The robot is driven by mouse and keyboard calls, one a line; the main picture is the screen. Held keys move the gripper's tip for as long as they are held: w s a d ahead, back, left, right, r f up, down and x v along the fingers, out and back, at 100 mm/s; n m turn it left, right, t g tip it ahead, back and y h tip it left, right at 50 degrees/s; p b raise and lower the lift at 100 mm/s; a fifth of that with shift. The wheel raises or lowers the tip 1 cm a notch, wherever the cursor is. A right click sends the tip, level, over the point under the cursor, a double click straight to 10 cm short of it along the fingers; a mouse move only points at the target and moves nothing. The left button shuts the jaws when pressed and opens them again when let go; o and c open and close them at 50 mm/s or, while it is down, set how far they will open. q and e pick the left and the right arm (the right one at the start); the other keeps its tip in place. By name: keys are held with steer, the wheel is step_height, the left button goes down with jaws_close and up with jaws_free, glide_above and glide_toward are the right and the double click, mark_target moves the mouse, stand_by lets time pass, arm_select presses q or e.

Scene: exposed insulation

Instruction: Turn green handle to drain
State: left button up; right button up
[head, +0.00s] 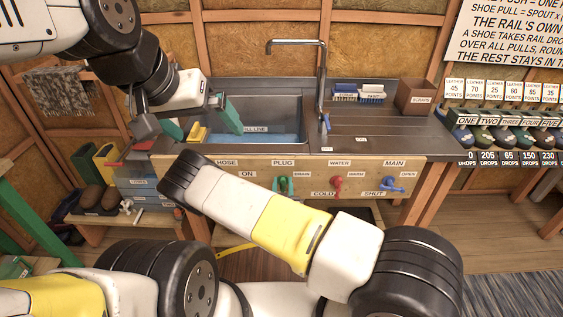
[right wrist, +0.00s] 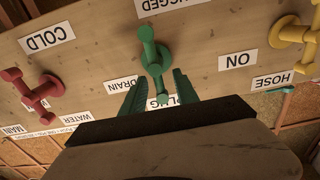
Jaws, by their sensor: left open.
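The green handle (head: 284,184) is on the wooden panel below the sink, under the PLUG label and beside the DRAIN label. In the right wrist view, where the labels are upside down, the green handle (right wrist: 154,66) stands roughly upright in the picture. My right gripper (right wrist: 158,77) has its green fingers apart, one on each side of the handle's near end. I cannot tell whether they touch it. In the head view my right arm hides most of that gripper. My left gripper (head: 201,121) is open and empty over the left side of the sink.
A red water handle (head: 337,185) and blue main handle (head: 392,187) are to the right. A yellow hose handle (right wrist: 293,34) is on the other side. The sink (head: 275,138) holds water below a tall faucet (head: 322,80). A brown scraps box (head: 416,96) stands on the counter.

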steer(key=shift+w, duration=0.1)
jaws_close()
stand_by(0.4)
steer(key=n, duration=0.2)
steer(key=a+n, duration=0.1)
steer(key=shift+f+n, duration=0.1)
steer(key=shift+n, duration=0.3)
steer(key=shift+a+f+n, duration=0.25)
steer(key=shift+f+n, duration=0.1)
steer(key=shift+n, duration=1.65)
steer(key=shift+a+f+n, duration=0.2)
steer(key=shift+f+n, duration=0.1)
steer(key=shift+n, duration=1.7)
steer(key=shift+a+f+n, duration=0.25)
steer(key=shift+f+n, duration=0.1)
steer(key=shift+n, duration=1.65)
